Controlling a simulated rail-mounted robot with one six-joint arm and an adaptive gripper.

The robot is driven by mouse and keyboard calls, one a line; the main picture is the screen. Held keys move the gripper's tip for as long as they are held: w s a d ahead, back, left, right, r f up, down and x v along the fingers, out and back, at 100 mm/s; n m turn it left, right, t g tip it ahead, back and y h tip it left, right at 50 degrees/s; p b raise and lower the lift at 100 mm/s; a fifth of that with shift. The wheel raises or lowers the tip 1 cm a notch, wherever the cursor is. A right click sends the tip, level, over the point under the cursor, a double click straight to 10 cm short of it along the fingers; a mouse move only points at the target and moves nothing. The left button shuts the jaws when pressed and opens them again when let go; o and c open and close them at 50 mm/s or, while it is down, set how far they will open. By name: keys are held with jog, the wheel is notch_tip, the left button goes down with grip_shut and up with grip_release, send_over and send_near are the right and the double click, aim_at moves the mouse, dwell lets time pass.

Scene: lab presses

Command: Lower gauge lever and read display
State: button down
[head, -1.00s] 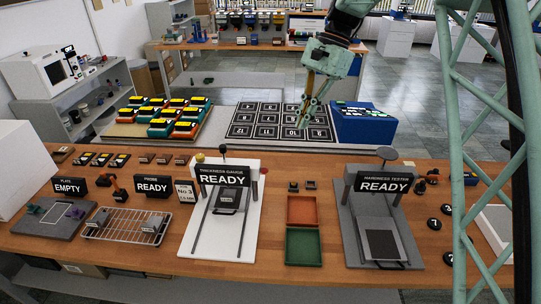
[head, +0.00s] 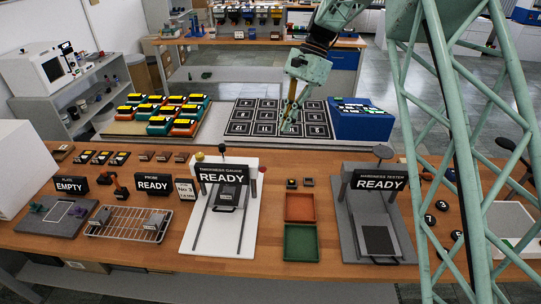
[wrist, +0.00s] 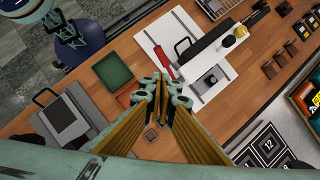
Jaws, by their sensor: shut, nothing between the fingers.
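The thickness gauge (head: 190,238) is a white plate and frame in the middle of the table. Its black display (head: 222,174) reads READY. A black knob tops its post, with a yellow knob to the left and a red lever (head: 263,170) at its right side. In the wrist view, the red lever (wrist: 163,63) lies just beyond my fingertips, beside the gauge's white plate (wrist: 158,25). My gripper (head: 287,125) is shut and empty, above the numbered grid behind the table. The wrist view shows my gripper (wrist: 160,88) with its fingertips together, apart from the lever.
Orange (head: 300,207) and green (head: 302,243) trays lie right of the gauge. The hardness tester (head: 380,183), also reading READY, stands further right. A wire rack (head: 118,225) lies left. The numbered grid (head: 236,131) and blue box (head: 360,122) are behind.

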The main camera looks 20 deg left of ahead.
aim_at(264, 169)
jog(key=shift+s+f, duration=0.1)
jog(key=shift+f, duration=0.05)
jog(key=s+a+p+x, duration=0.1)
jog(key=x, duration=1.2)
jog(key=shift+s+r+p, duration=0.2)
jog(key=shift+r+p, duration=0.05)
jog(key=shift+p, duration=0.1)
